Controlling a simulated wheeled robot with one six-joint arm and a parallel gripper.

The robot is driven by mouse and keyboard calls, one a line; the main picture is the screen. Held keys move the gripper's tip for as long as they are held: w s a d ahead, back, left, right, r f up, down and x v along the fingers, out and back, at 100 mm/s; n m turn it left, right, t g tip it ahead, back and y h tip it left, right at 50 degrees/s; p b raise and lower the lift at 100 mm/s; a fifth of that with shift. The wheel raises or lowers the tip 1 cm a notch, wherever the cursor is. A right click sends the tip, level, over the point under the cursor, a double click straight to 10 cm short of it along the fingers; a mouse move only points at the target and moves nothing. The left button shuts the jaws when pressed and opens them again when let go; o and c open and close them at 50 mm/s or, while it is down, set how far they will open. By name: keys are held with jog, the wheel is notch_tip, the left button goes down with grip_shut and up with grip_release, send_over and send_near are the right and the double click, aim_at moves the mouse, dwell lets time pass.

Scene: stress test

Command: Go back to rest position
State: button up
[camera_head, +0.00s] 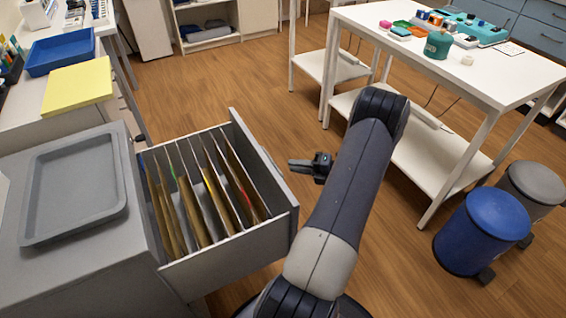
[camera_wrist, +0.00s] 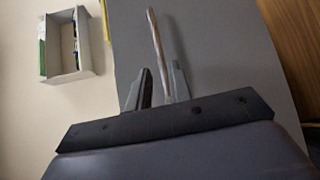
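My gripper (camera_head: 296,165) is in front of the open drawer (camera_head: 230,250), its fingers pointing left at the drawer's front. In the wrist view my gripper (camera_wrist: 160,70) has its two fingers apart with a gap between them. A thin bar-like handle (camera_wrist: 156,40) on the grey drawer front (camera_wrist: 220,60) shows beyond the fingers, lined up with the gap. The fingers look clear of the handle, though the exact distance is hard to tell. The drawer holds several upright hanging folders (camera_head: 215,195).
A grey tray (camera_head: 38,225) lies on the cabinet left of the drawer. A white table (camera_head: 500,85) with small items stands at the right. A blue bin (camera_head: 480,235) and a grey bin (camera_head: 535,190) stand beside it. Wooden floor (camera_head: 230,85) is clear behind the drawer.

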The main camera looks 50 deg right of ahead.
jog(key=shift+v, duration=1.05)
jog(key=shift+w, duration=0.1)
jog(key=b+x, duration=0.1)
jog(key=x, duration=1)
jog(key=shift+a, duration=0.1)
